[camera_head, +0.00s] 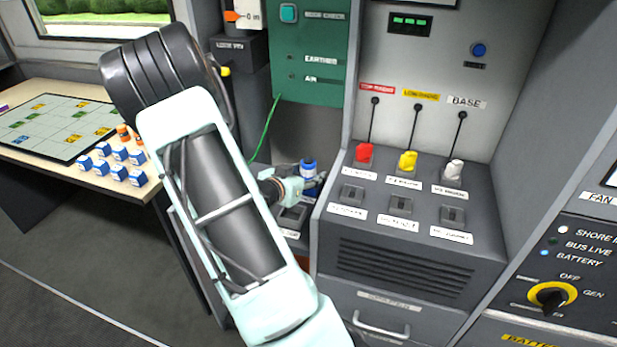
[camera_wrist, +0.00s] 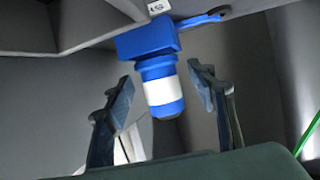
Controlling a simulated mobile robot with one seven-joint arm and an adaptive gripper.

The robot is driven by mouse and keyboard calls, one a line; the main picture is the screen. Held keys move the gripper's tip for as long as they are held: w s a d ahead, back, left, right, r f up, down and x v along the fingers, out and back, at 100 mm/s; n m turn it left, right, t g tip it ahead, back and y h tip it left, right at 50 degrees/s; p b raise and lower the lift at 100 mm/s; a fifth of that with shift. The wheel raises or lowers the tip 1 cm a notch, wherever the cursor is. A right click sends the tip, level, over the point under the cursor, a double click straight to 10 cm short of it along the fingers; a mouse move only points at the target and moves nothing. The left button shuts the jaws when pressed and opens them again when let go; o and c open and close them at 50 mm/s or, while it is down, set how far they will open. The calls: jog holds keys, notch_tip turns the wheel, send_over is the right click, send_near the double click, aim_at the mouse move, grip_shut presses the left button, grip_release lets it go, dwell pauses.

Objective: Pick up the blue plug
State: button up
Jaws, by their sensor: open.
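The blue plug (camera_head: 309,168) stands in the dark recess left of the grey console, partly hidden by my gripper. In the wrist view the blue plug (camera_wrist: 158,85) shows a square blue block, then a round blue body with a white band. My gripper (camera_wrist: 160,76) is open, with one finger on each side of the plug and gaps visible between fingers and plug. In the head view my gripper (camera_head: 312,184) is small and close beside the plug; contact cannot be told there.
A green panel (camera_head: 310,50) with a hanging green cable (camera_head: 264,130) is behind. A table (camera_head: 140,190) with several blue blocks stands left.

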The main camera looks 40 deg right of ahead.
jog(key=shift+w+d+f, duration=0.25)
jog(key=shift+d+f, duration=0.05)
jog(key=shift+d, duration=0.3)
jog(key=shift+c, duration=0.7)
jog(key=shift+a, duration=0.1)
grip_shut()
